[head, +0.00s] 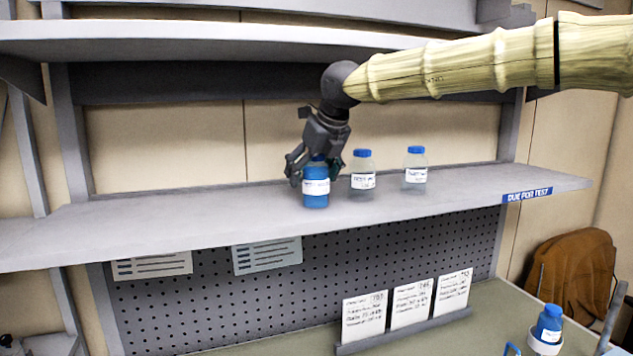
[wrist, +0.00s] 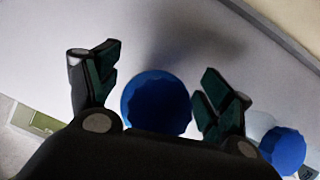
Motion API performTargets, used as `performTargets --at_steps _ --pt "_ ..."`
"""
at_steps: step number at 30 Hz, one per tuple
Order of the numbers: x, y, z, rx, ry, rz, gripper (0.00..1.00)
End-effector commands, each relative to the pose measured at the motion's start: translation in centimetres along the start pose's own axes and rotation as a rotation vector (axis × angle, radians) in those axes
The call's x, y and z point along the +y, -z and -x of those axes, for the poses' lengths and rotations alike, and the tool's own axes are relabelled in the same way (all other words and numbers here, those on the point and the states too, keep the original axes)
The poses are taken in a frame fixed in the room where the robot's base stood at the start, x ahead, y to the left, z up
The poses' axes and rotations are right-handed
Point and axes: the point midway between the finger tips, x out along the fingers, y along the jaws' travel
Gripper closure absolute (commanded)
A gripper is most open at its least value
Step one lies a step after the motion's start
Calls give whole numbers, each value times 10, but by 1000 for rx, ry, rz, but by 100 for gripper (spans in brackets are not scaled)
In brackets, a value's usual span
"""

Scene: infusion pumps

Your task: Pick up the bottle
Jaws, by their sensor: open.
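A blue bottle (head: 316,188) with a white label stands upright on the grey shelf, below my gripper. Its blue cap (wrist: 157,102) shows from above in the wrist view, between the two fingers. My gripper (head: 316,172) points down over this bottle and hides its top in the head view. In the wrist view my gripper (wrist: 157,88) is open, with a finger on each side of the cap. Two clear bottles with blue caps stand to the right, a nearer one (head: 363,176) and a farther one (head: 415,172). One neighbouring blue cap (wrist: 283,148) shows at the lower right in the wrist view.
The shelf (head: 150,222) has free room to the left and carries a blue "DUE FOR TEST" label (head: 528,194). An upper shelf (head: 200,40) runs above. Below are a pegboard (head: 300,290), cards (head: 411,303) and another blue bottle (head: 549,325). A brown chair (head: 572,270) stands at right.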

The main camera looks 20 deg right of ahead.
Motion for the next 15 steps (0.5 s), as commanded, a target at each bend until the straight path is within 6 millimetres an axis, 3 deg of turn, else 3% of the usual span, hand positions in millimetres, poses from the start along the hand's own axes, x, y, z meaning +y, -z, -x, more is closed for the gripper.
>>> performTargets --at_steps 2,10,15 --pt "0 0 0 0 0 0 29" --pt "0 0 0 0 0 0 78" --pt "0 0 1 -1 0 0 79"
